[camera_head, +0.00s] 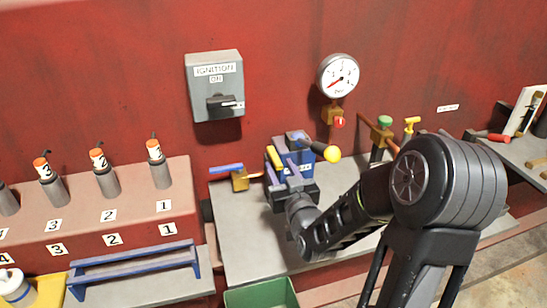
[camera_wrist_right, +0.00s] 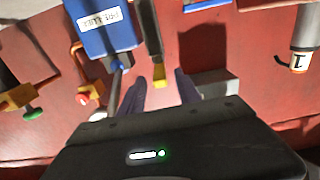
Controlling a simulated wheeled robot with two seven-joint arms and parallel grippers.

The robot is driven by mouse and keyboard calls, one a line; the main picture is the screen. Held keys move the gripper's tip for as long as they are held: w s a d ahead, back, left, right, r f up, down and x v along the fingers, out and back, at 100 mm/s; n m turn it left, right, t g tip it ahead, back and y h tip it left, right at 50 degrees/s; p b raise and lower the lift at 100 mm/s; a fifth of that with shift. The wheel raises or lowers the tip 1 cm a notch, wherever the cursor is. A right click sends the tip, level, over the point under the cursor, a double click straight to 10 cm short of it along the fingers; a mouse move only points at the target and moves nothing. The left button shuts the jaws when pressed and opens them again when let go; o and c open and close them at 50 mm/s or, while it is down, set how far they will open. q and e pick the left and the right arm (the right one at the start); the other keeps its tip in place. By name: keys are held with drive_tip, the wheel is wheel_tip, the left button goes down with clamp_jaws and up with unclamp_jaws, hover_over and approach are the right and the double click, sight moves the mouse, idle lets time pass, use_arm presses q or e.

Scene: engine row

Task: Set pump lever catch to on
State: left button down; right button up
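The blue pump block (camera_head: 298,157) stands on the grey bench against the red wall. A dark lever with a yellow knob (camera_head: 332,153) sticks out on its right. A small yellow piece (camera_head: 273,157), perhaps the catch, shows on its left side. My right gripper (camera_head: 282,169) is in front of the block and hides part of it. A dark bar with a yellow tip (camera_wrist_right: 159,77) lies ahead of and between my right gripper's parted fingers (camera_wrist_right: 160,84). Contact cannot be told. The catch's setting is unclear.
A pressure gauge (camera_head: 338,75) and an ignition box (camera_head: 214,86) hang on the wall. A blue-handled valve (camera_head: 238,176) is left of the pump. Green and yellow valves (camera_head: 385,122) are right of it. A green bin (camera_head: 262,294) sits below the bench.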

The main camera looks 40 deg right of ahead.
sight(270, 147)
drive_tip(key=p+x, duration=0.1)
drive_tip(key=x, duration=0.5)
drive_tip(key=shift+w+d, duration=0.1)
drive_tip(key=shift+w, duration=0.05)
clamp_jaws()
idle(1.3)
